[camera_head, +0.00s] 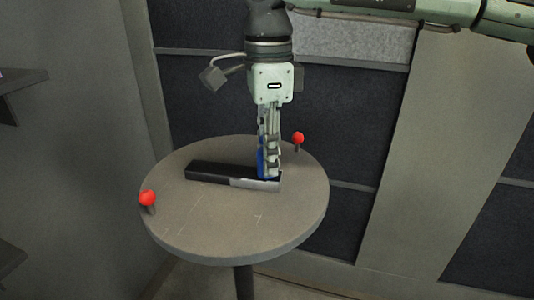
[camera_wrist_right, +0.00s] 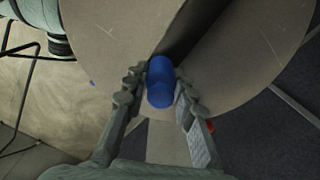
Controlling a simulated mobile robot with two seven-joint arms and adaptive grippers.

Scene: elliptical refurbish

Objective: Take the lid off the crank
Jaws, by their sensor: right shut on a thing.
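The crank looks to be the long dark bar (camera_head: 207,171) lying on the round table, with a grey face towards its right end. A blue cylindrical piece (camera_head: 262,158), which looks like the lid, stands at the bar's right end. My right gripper (camera_head: 268,172) comes down from above and is shut on this blue piece. In the right wrist view the blue piece (camera_wrist_right: 160,82) sits between the two fingers (camera_wrist_right: 161,85), with the dark bar (camera_wrist_right: 195,38) beyond it. The fingers hide where the blue piece meets the bar. My left gripper is not in view.
The round grey table (camera_head: 235,225) has a red-topped peg (camera_head: 148,199) at its left edge and another (camera_head: 298,138) at the back right. The front of the tabletop is clear. A panelled wall (camera_head: 360,130) stands close behind, and dark shelves (camera_head: 18,82) are at the left.

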